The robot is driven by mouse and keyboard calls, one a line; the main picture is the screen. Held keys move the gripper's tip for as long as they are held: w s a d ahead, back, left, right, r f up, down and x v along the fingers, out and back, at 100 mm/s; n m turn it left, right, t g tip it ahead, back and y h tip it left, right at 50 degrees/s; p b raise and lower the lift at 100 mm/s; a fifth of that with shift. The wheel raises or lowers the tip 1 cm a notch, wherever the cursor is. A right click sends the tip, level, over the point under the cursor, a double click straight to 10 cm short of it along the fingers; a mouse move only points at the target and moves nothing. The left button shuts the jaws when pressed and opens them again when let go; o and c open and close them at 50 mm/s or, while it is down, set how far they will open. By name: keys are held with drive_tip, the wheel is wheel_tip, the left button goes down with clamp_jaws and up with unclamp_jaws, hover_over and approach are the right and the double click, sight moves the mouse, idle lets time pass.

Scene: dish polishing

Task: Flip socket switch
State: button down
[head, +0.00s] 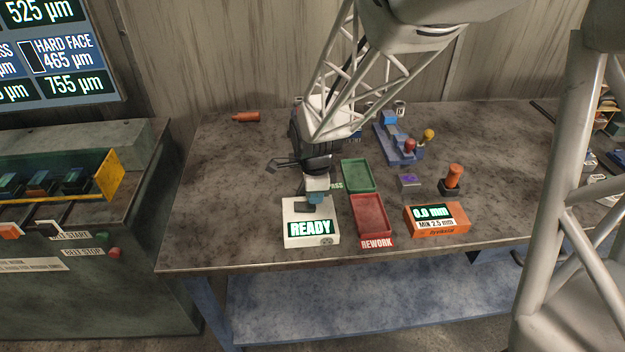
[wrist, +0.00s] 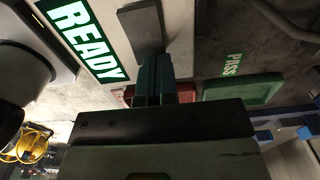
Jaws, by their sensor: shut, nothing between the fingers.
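My gripper (head: 317,197) points down over the white box (head: 292,238) with the lit READY display. Its blue-green fingertips also show in the wrist view (wrist: 153,75), closed together with nothing between them. The tips are at or just above a dark grey plate (wrist: 141,27) on top of the box; I cannot tell whether they touch it. I cannot clearly identify a socket switch in either view. The box's READY display (wrist: 82,38) is tilted in the wrist view.
A red REWORK tray (head: 371,217) and a green PASS tray (head: 358,176) lie right of the box. An orange gauge (head: 437,226) reads 0.0 mm. Behind stand an orange-topped black item (head: 453,180) and a blue fixture (head: 400,146). The table's left part is mostly clear.

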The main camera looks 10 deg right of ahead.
drive_tip(key=shift+f, duration=0.2)
drive_tip(key=shift+r, duration=0.15)
idle(0.3)
drive_tip(key=shift+r, duration=0.65)
drive_tip(key=shift+r, duration=0.15)
wheel_tip(320, 180, up, 14)
drive_tip(key=d, duration=0.2)
drive_tip(key=shift+d+f, duration=0.25)
idle(0.4)
idle(0.3)
